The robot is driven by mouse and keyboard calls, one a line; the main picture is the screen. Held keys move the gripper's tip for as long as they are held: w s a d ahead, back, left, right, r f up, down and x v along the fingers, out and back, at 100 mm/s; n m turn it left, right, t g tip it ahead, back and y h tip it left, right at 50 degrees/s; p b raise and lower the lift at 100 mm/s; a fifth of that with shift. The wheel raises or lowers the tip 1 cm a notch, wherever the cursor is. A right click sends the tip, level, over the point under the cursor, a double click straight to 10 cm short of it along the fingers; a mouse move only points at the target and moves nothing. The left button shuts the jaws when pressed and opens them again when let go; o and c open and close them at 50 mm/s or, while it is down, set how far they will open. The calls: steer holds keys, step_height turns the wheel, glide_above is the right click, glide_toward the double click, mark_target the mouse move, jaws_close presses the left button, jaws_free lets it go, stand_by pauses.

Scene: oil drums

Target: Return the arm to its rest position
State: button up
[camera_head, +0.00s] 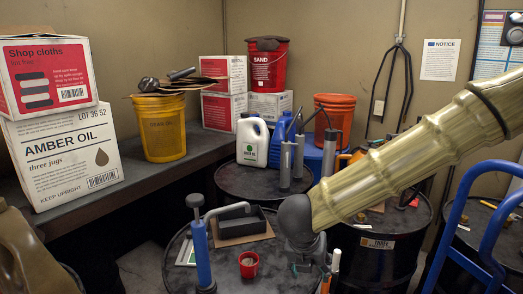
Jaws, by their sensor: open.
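My arm, in a pale gold ribbed sleeve, reaches in from the right edge of the head view and slopes down to the left. It ends in a dark grey wrist with my gripper (308,268) below it. The gripper points down over the front drum top (215,268), right of a small red cup (249,264). The jaws are open, and I see nothing held between them. The fingertips are small and dark against the drum, so their height above it is hard to tell. The arm hides part of the drums behind it.
A blue hand pump (201,255) stands upright at the front drum's left. A black tray (240,222) lies behind the cup. Orange and white marker-like items (335,262) stand close right of the gripper. A white jug (252,141) and grey cylinders stand behind. A blue tubular frame (458,225) is at right.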

steer(key=s+d+f+n+b, duration=0.2)
steer(key=f+n, duration=0.4)
steer(key=f, duration=0.4)
steer(key=s+d+f+n+b, duration=0.1)
steer(key=s+d+f+n, duration=0.15)
steer(key=f+n, duration=0.65)
steer(key=s+d+f+n+b, duration=0.2)
steer(key=s+f+n, duration=0.15)
steer(key=f, duration=0.85)
steer(key=s+d+f+n+g+y+b, duration=0.1)
steer(key=s+d+f+n+g+b, duration=0.1)
steer(key=s+f+n, duration=0.8)
steer(key=s+d+f+n+g+y+b, duration=0.1)
steer(key=s+d+f+n+g+b, duration=0.1)
steer(key=s+f+n, duration=0.7)
steer(key=s+n, duration=0.1)
steer(key=s, duration=0.3)
steer(key=shift+d+f+y, duration=0.15)
steer(key=shift+f+y, duration=0.15)
steer(key=shift+f, duration=0.05)
steer(key=shift+n, duration=0.25)
